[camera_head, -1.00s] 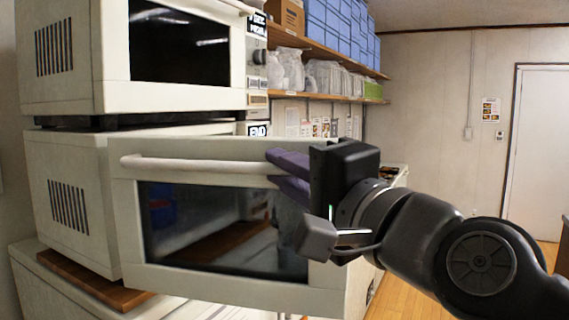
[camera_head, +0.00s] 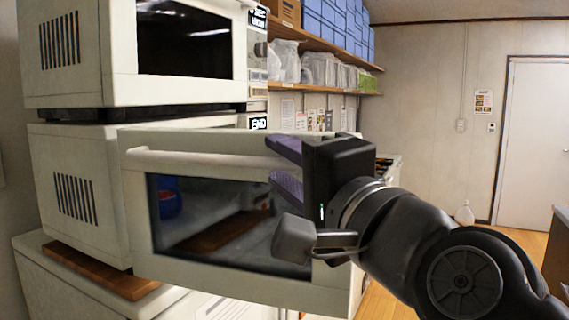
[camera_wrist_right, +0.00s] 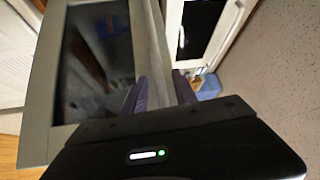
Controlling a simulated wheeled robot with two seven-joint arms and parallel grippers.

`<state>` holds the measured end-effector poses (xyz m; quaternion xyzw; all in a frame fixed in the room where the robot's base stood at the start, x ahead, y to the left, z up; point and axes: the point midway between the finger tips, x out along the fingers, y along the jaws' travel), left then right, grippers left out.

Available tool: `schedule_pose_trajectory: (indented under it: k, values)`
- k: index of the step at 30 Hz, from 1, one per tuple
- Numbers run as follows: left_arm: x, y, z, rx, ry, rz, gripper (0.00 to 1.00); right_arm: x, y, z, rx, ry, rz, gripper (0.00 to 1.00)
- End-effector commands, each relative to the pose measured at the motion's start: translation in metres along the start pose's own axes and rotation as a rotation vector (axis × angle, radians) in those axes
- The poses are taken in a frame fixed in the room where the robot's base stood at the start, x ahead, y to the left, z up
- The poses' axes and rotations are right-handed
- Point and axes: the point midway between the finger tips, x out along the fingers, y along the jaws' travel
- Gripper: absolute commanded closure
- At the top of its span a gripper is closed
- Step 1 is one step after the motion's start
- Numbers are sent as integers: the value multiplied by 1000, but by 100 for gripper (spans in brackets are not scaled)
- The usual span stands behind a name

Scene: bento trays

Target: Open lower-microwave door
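The lower microwave (camera_head: 75,190) stands at the left in the head view, under an upper microwave. Its door (camera_head: 135,225) has a dark window and a pale bar handle (camera_head: 195,161) along the top. The door looks ajar, standing out from the body. My right gripper (camera_head: 285,165) is at the handle's right end, with its purple fingers spread apart, one above and one below the bar. In the right wrist view the fingers (camera_wrist_right: 158,92) are also apart, either side of the grey door bar. Contact cannot be told. My left gripper is out of view.
The upper microwave (camera_head: 120,85) sits right above the door. Shelves with blue boxes (camera_head: 335,28) and bagged items (camera_head: 320,68) line the back wall. A counter edge (camera_head: 561,225) shows at the far right. Wooden floor lies open behind my right arm.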

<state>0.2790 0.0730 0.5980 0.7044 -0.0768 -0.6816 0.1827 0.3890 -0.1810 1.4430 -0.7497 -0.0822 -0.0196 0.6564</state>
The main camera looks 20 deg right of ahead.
Motion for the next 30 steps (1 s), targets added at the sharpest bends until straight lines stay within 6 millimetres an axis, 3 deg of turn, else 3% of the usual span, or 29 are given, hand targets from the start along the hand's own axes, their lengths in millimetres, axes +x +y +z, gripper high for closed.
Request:
schedule_pose_trajectory:
  k: [11,24,30]
  values:
    - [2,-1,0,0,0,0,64,-7,0,0,-2,1,-2,65]
    - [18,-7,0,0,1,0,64,-70,1,0,-1,1,-2,65]
    - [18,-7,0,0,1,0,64,-79,0,0,0,0,0,65]
